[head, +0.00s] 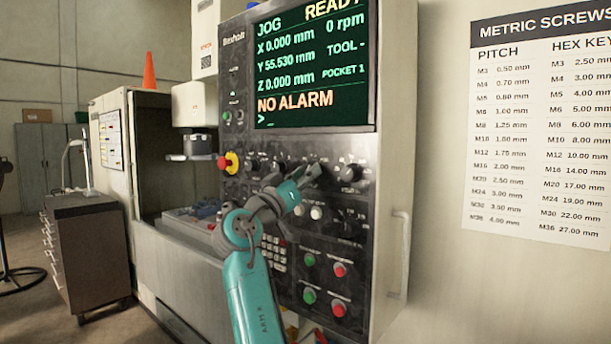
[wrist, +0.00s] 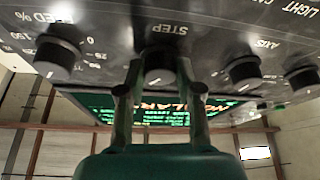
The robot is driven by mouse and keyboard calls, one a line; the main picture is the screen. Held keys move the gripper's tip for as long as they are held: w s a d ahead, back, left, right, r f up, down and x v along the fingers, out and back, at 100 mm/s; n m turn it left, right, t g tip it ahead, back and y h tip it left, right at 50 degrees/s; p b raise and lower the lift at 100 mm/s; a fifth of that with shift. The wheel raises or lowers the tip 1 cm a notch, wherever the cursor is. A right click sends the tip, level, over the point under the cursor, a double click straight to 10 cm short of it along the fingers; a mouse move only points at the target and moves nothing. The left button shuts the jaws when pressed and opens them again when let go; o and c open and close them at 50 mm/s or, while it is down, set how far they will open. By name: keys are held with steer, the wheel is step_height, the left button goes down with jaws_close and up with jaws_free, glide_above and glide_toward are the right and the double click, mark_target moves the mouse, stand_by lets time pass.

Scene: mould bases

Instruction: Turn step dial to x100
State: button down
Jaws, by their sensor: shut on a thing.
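The step dial (wrist: 158,62) is a dark round knob under the STEP label on the grey control panel, in the middle of the wrist view. My gripper (wrist: 158,82) has one finger on each side of it and is shut on it. In the head view my gripper (head: 308,174) reaches the row of dark knobs below the screen and hides the step dial.
The feed dial (wrist: 58,58) is left of the step dial and the axis dial (wrist: 240,70) is right of it. The screen (head: 312,68) reads JOG, READY and NO ALARM. A red emergency button (head: 226,162) and several green and red buttons sit on the panel.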

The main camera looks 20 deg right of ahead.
steer(key=shift+m+g+h, duration=0.6)
steer(key=shift+m+g, duration=0.1)
steer(key=shift+m, duration=0.8)
steer(key=shift+w, duration=0.1)
steer(key=c, duration=0.8)
jaws_free()
steer(key=shift+o, duration=0.2)
steer(key=v, duration=1.2)
steer(key=shift+f, duration=0.1)
